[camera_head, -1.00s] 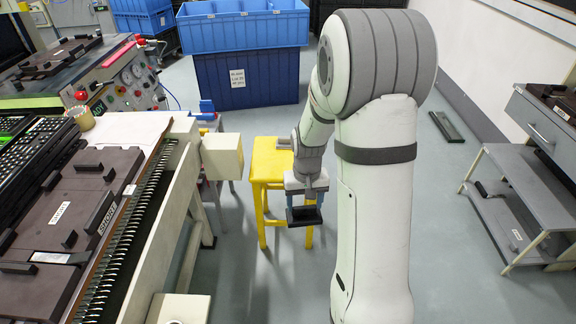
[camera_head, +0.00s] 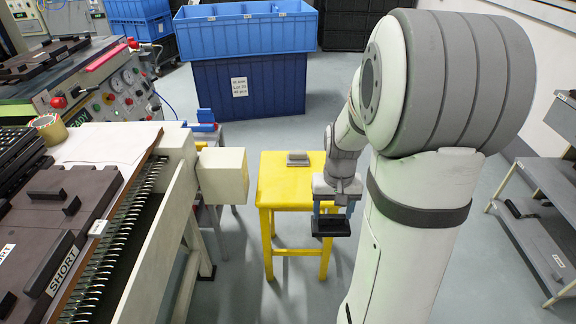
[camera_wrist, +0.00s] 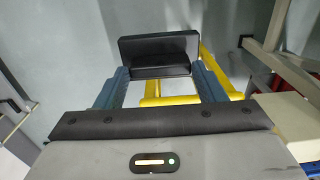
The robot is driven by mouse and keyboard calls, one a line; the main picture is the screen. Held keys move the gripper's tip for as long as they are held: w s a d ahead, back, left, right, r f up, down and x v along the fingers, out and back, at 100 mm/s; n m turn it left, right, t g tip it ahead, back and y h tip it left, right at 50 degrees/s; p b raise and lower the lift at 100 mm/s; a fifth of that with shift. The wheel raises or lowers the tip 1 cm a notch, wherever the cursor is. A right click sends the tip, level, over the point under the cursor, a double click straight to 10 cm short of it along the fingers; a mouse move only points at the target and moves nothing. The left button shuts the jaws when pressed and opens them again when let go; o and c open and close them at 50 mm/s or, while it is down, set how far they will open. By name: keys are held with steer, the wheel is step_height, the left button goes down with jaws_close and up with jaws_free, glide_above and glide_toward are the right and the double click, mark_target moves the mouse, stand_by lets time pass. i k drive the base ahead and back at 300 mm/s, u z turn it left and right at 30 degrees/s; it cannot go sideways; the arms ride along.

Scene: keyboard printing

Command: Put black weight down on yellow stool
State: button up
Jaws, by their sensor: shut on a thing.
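The black weight (camera_head: 331,227) is a dark block held between the blue fingers of my gripper (camera_head: 330,212). The wrist view also shows the weight (camera_wrist: 158,55) between the fingertips (camera_wrist: 158,75). The yellow stool (camera_head: 285,185) stands in the middle of the head view, left of and behind my gripper. The weight is in front of the stool's right front side, apart from its top as far as I can tell. Yellow stool bars (camera_wrist: 165,100) show below the weight in the wrist view. A grey flat object (camera_head: 298,158) lies on the stool top near its back edge.
A cream box-shaped machine part (camera_head: 222,175) juts out left of the stool. Stacked blue crates (camera_head: 245,40) stand behind it. A grey shelf (camera_head: 540,205) is at the right. The stool's front top is clear.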

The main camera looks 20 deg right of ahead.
mark_target(299, 186)
steer(key=i, duration=0.9)
steer(key=z, duration=0.05)
